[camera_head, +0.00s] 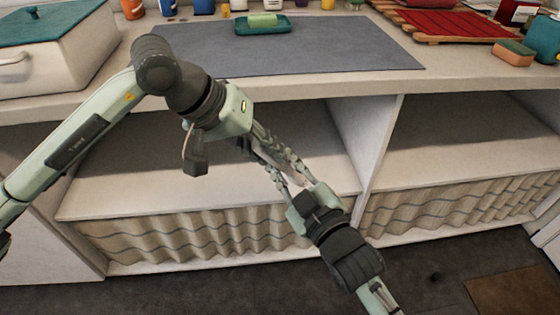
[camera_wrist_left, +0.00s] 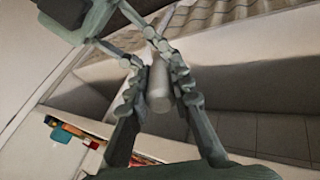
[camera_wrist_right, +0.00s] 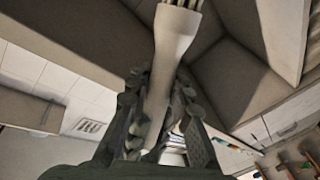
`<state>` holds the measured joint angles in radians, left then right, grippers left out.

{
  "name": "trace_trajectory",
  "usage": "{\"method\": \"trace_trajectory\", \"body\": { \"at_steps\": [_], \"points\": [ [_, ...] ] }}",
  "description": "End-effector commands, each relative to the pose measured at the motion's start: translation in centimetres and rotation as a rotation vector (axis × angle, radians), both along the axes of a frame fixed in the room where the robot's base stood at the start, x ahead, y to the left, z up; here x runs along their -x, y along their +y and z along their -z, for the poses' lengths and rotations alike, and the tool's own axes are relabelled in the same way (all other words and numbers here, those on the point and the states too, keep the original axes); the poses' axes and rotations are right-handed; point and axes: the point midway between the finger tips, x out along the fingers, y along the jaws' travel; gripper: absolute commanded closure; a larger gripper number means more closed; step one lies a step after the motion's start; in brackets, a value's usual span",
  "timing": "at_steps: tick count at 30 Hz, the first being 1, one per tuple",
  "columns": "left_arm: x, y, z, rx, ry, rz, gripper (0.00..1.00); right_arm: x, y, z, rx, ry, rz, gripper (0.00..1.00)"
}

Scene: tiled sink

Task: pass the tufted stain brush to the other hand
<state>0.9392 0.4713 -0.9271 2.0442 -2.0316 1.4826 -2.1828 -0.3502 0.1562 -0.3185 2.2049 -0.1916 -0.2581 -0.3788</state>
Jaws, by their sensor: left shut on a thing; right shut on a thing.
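The tufted stain brush shows in the right wrist view as a pale handle (camera_wrist_right: 174,45) widening toward tufts at the top edge. In the left wrist view a pale rounded part of it (camera_wrist_left: 159,88) lies between the fingers of my left gripper (camera_wrist_left: 152,66). My right gripper (camera_wrist_right: 158,82) is shut on the handle. In the head view my left gripper (camera_head: 288,172) reaches down from the upper left and meets my right gripper (camera_head: 306,186) from the lower right. Both are shut on the brush, which their fingers mostly hide there.
The grippers are in front of open shelves (camera_head: 200,180) with a striped curtain (camera_head: 200,236) below. On the counter are a grey mat (camera_head: 330,45), a green dish (camera_head: 263,25) with a bar, a red cloth (camera_head: 455,22) on a wooden rack, and a sponge (camera_head: 513,53).

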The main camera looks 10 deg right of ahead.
Motion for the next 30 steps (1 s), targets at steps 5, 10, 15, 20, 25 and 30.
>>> {"method": "trace_trajectory", "body": {
  "at_steps": [5,10,15,20,25,30],
  "points": [
    [-0.1,-0.4,-0.4,0.014,-0.009,0.001,0.74,0.2,0.4,0.1,-0.003,0.003,-0.008,1.00],
    [-0.1,-0.3,-0.4,0.012,-0.008,0.002,0.55,0.2,0.4,0.1,-0.003,0.003,-0.007,1.00],
    [-0.1,-0.2,-0.3,0.010,-0.006,0.001,0.55,0.1,0.3,0.1,-0.002,0.003,-0.006,1.00],
    [0.0,0.0,-0.5,0.008,-0.006,0.001,0.55,0.1,0.2,0.0,-0.002,0.002,-0.005,1.00],
    [0.4,1.2,-2.4,0.007,-0.010,0.000,0.55,0.1,0.2,0.0,-0.002,0.001,-0.004,1.00],
    [1.1,3.1,-5.5,0.007,-0.011,0.000,0.55,0.1,0.2,0.0,-0.002,0.001,-0.004,1.00]
  ]
}}
